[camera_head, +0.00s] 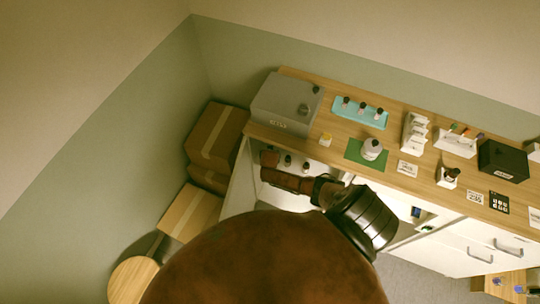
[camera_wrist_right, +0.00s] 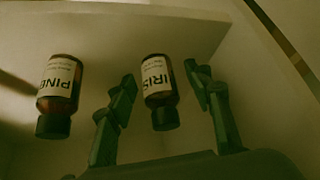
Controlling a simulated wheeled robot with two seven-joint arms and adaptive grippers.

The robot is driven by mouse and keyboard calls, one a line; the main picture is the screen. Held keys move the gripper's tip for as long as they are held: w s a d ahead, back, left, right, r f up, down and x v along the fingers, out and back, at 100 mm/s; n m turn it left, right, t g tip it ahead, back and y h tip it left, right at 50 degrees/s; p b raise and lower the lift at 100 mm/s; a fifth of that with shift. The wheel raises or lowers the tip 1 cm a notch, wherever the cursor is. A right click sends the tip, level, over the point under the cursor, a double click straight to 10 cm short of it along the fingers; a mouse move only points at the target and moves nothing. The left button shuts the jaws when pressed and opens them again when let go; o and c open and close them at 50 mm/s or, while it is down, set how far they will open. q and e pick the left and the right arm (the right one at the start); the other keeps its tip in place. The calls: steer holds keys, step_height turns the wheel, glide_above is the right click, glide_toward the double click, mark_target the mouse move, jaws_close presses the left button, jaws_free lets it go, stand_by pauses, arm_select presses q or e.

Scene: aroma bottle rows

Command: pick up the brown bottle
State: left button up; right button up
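Two brown bottles with dark caps and pale labels show in the right wrist view, upside down in the picture. The IRIS bottle (camera_wrist_right: 160,92) is between the spread fingers of my right gripper (camera_wrist_right: 159,75), with a gap visible on both sides. The PINE bottle (camera_wrist_right: 58,97) is left of the fingers. In the head view, my right gripper (camera_head: 270,167) reaches into the open white compartment under the counter, beside small dark-capped bottles (camera_head: 288,160). Their labels are too small to read there. My left gripper is not in view.
The wooden counter (camera_head: 400,183) above the compartment holds a grey box (camera_head: 286,104), a teal tray (camera_head: 345,113) with small bottles, a white container on a green mat (camera_head: 357,155), and a black box (camera_head: 502,160). Cardboard boxes (camera_head: 215,130) stand left of the cabinet.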

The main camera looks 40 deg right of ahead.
steer(key=c, duration=1.2)
steer(key=shift+r, duration=0.45)
steer(key=s+a, duration=0.7)
steer(key=s, duration=0.2)
steer(key=s+a, duration=0.4)
steer(key=shift+s+a+r, duration=0.3)
steer(key=shift+s, duration=0.1)
